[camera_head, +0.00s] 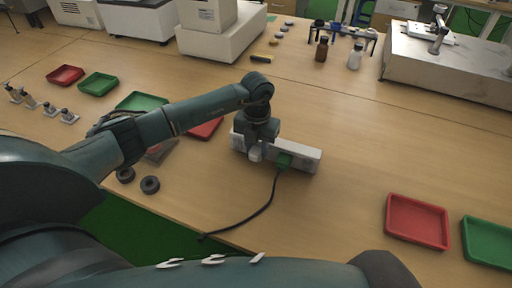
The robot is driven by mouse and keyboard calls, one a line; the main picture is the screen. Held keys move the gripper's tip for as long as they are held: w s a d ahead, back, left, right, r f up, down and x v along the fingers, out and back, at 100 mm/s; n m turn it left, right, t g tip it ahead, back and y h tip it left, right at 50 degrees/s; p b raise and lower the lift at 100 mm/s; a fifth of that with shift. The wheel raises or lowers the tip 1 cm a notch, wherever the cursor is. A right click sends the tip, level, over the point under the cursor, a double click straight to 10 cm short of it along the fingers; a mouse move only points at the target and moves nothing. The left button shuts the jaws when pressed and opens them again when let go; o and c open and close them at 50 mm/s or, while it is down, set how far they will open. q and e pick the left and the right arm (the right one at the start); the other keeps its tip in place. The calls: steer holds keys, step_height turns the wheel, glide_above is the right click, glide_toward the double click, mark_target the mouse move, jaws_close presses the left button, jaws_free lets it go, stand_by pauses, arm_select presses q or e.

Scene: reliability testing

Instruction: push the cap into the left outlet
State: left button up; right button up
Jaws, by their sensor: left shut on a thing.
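A white power strip (308,158) lies on the wooden table near the middle of the head view. My left gripper (257,150) points down at the left part of the strip. It is shut on a small whitish cap (255,155), held against or just in front of the strip. The left outlet is hidden behind the gripper and cap, so I cannot tell whether the cap is inside it. My right gripper is not in view.
Red (417,221) and green (488,242) trays lie at the right. More trays, small metal parts and two black rings (149,184) lie at the left. Bottles (355,57) and machines stand at the back.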

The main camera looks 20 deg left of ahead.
arm_select(q)
steer(key=shift+w, duration=0.15)
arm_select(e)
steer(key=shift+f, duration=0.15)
arm_select(q)
steer(key=o, duration=1.1)
steer(key=shift+c, duration=0.2)
